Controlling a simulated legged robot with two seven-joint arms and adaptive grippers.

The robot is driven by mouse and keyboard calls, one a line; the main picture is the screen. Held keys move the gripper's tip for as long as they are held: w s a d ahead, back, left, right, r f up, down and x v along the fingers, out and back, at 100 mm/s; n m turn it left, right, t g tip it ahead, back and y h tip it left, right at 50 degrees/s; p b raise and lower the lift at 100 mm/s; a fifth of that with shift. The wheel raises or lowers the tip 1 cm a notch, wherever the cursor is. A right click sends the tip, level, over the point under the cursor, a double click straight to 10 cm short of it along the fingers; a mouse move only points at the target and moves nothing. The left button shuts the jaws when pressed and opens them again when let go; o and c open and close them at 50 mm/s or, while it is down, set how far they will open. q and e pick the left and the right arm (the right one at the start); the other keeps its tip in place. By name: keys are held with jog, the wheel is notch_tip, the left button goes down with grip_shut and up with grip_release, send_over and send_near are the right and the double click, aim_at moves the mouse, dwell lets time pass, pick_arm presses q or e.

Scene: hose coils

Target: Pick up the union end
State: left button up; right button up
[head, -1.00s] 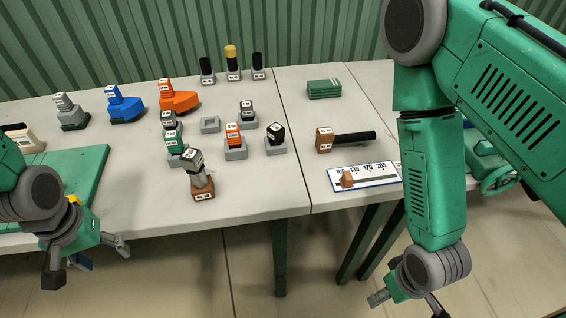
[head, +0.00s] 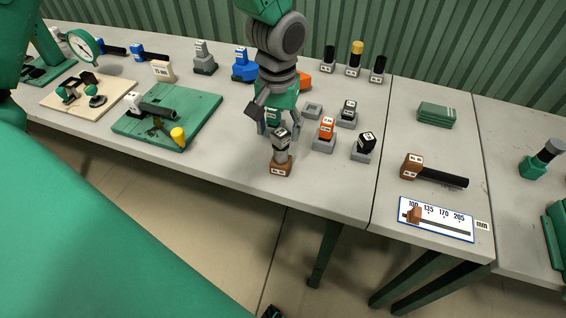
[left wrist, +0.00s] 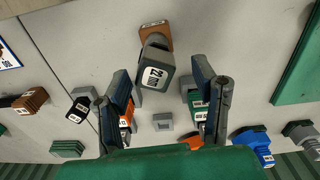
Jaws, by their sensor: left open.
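In the left wrist view the fitting's labelled top (left wrist: 154,77) lies between and beyond the spread fingers (left wrist: 162,80), with no contact visible. The brown base (left wrist: 156,34) shows behind it.
Several labelled fittings stand close by in grey holders, including an orange one (head: 326,129) and a black one (head: 365,145); an empty grey holder (head: 312,110) is behind. A green board (head: 190,112) lies left. A scale plate (head: 437,220) lies right. Bare table is in front.

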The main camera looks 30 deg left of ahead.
aim_at(282, 149)
pick_arm(q)
jog(key=shift+d+f, duration=0.25)
jog(key=shift+f, duration=0.3)
notch_tip(282, 149, down, 4)
jog(key=shift+d+f, duration=0.1)
jog(key=shift+f, duration=0.15)
jog(key=shift+w+f, duration=0.1)
jog(key=shift+f, duration=0.25)
jog(key=shift+a, duration=0.2)
jog(key=shift+c, duration=0.5)
jog(key=c, duration=0.6)
jog(key=shift+d, duration=0.1)
grip_shut()
jog(key=shift+d+r, duration=0.1)
